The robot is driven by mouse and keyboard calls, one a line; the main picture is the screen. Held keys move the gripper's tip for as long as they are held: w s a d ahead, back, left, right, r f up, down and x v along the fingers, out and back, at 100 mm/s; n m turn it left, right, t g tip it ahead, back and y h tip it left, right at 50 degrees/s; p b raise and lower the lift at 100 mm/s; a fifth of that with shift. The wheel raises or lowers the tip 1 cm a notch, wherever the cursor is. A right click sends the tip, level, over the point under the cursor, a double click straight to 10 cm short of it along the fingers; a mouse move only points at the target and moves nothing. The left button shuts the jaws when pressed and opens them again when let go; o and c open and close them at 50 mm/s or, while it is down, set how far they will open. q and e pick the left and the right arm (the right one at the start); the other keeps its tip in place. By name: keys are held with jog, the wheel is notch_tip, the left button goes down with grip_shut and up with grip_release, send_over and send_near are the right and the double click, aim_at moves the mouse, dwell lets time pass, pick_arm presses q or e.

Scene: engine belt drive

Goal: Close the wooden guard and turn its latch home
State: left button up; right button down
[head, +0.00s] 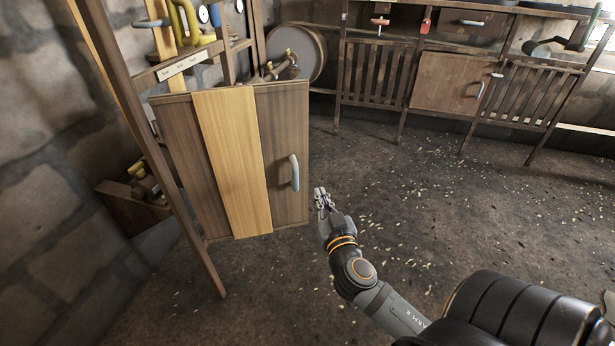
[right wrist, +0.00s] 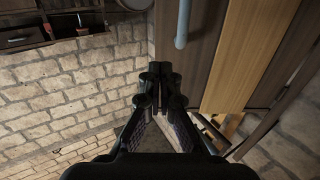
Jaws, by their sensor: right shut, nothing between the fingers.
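The wooden guard (head: 232,160) is a panel of dark brown planks with one pale plank, upright on a wooden frame at the left of the head view. A grey bar handle (head: 294,172) stands near its right edge. I cannot tell whether the guard sits fully against the frame, and I cannot make out its latch. My right gripper (head: 322,198) is shut and empty, apart from the guard, to the right of and a little below the handle. The right wrist view shows the fingers (right wrist: 160,75) together, with the handle (right wrist: 183,22) and guard (right wrist: 230,50) ahead. My left gripper is out of view.
The guard's frame (head: 158,150) has a leaning post on its left and a labelled shelf with yellow parts above. A large round wheel (head: 297,52) is behind the guard. A wooden bench (head: 455,80) stands along the back wall. The floor (head: 430,190) right of the guard is clear apart from chips.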

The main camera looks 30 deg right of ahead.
aim_at(305, 158)
jog(key=p+x, duration=0.1)
jog(key=x, duration=1.3)
jog(key=shift+a, duration=0.1)
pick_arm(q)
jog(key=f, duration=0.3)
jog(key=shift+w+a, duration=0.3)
pick_arm(e)
jog(key=shift+w, duration=0.15)
